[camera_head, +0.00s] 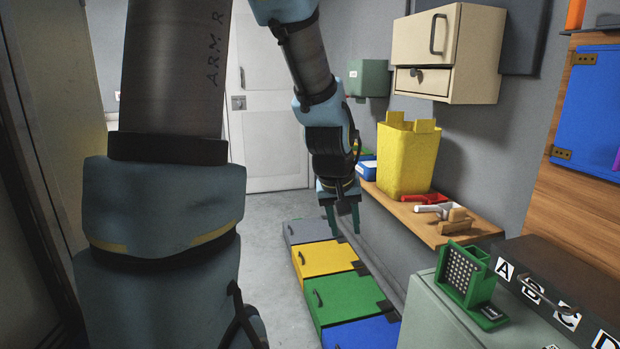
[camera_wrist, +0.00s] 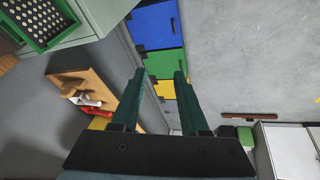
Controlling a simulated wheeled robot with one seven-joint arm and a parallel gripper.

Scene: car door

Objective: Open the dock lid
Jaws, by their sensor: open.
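No thing is plainly marked as the dock, so I cannot tell which lid is meant. A row of low lidded boxes stands on the floor: grey (camera_head: 308,231), yellow (camera_head: 325,258), green (camera_head: 345,296) and blue (camera_head: 365,335). Their lids look shut, with dark handles on the left side. The row also shows in the wrist view, with blue (camera_wrist: 155,27), green (camera_wrist: 163,63) and yellow (camera_wrist: 166,89). My gripper (camera_head: 341,228) hangs pointing down near the grey and yellow boxes, open and empty. In the wrist view its two green fingers (camera_wrist: 159,75) are apart.
A wooden shelf (camera_head: 405,212) at right holds a yellow bin (camera_head: 405,158) and tools. A green perforated holder (camera_head: 465,275) sits on a pale cabinet (camera_head: 430,315), beside a dark lettered case (camera_head: 545,280). A cream wall cabinet (camera_head: 470,60) hangs above. The floor left of the boxes is clear.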

